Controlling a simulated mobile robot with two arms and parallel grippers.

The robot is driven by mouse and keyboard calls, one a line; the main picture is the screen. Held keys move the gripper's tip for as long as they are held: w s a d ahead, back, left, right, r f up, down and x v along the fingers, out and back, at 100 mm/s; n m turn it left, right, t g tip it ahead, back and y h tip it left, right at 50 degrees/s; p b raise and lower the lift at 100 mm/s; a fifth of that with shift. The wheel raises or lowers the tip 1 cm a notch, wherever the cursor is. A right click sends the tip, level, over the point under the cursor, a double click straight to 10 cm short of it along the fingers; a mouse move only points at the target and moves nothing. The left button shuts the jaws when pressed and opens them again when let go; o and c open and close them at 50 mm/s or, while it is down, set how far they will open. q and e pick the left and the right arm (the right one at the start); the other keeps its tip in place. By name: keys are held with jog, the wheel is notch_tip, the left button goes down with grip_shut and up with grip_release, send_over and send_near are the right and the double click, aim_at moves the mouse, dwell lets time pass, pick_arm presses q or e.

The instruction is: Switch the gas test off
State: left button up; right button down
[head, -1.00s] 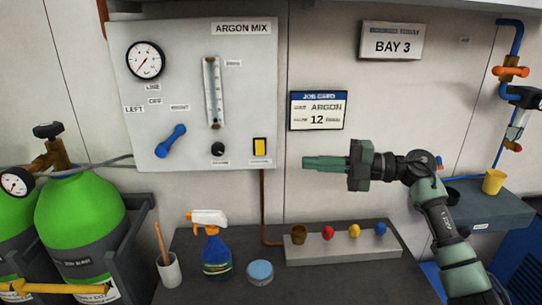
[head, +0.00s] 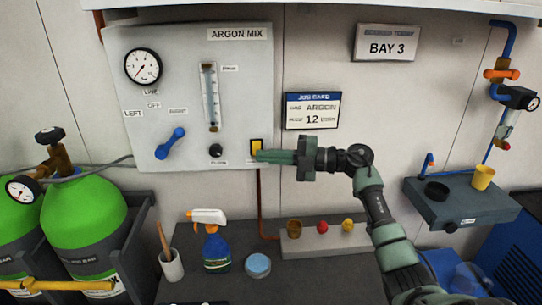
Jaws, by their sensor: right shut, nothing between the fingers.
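The gas panel (head: 190,60), headed ARGON MIX, is on the wall at the upper left. A black flow knob (head: 215,150), a flow tube (head: 210,97), a blue lever (head: 170,143) and a gauge (head: 142,66) are on the same panel. My left gripper is not in view.
A job card (head: 312,111) hangs right of the panel. The bench (head: 205,288) below holds a spray bottle (head: 215,245), a blue-lidded tin (head: 258,265), a brush cup (head: 171,266) and a block with coloured caps (head: 300,245). Green cylinders (head: 85,215) stand at left.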

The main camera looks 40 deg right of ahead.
jog(key=shift+w, duration=0.1)
dwell(0.3)
jog(key=shift+w+d+n+b, duration=0.2)
jog(key=shift+n+b, duration=0.1)
jog(key=shift+b, duration=0.4)
jog(key=shift+a+f, duration=0.1)
jog(key=shift+f, duration=0.05)
